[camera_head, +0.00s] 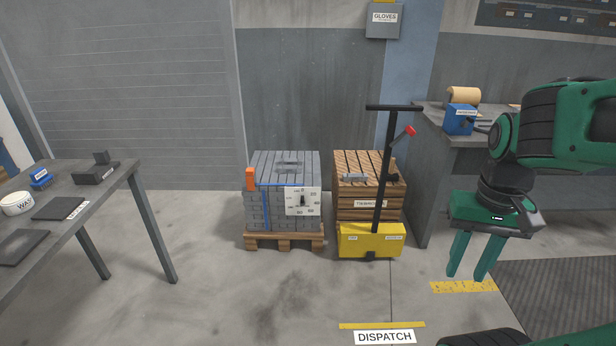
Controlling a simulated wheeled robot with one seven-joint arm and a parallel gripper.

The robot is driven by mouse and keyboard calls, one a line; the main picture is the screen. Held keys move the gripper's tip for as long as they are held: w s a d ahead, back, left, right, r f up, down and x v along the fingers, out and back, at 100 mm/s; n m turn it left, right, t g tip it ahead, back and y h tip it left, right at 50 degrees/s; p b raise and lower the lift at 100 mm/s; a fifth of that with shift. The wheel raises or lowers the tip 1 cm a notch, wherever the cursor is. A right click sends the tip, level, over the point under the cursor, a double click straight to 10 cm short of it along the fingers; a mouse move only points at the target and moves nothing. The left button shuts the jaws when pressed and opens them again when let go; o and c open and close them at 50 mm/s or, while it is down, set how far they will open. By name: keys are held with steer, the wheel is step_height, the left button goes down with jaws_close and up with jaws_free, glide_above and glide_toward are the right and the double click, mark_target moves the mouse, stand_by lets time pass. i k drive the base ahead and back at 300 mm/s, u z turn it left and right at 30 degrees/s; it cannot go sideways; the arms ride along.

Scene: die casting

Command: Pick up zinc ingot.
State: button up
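A stack of grey ingots (265,215), which look like the zinc ingots, stands on a wooden pallet (285,241) near the back wall. A blue strap runs around the stack, and a white label with markings hangs on its front. One or two loose grey bars (289,163) seem to lie on top. A smaller grey piece (355,177) lies on the wooden crate to the right; I cannot tell what it is. My gripper (467,277) hangs at the right, fingers pointing down and apart, with nothing between them. It is well clear of the stack.
A yellow pallet truck (370,241) with a tall black handle stands before the wooden crate (350,205). A grey table (105,185) is at the left, a workbench (430,125) at the right. The floor in front, around the DISPATCH sign (384,337), is clear.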

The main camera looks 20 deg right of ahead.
mark_target(348, 177)
steer(key=u, duration=0.5)
steer(key=i, duration=2.65)
steer(key=z, duration=1.2)
steer(key=i, duration=0.85)
steer(key=z, duration=0.6)
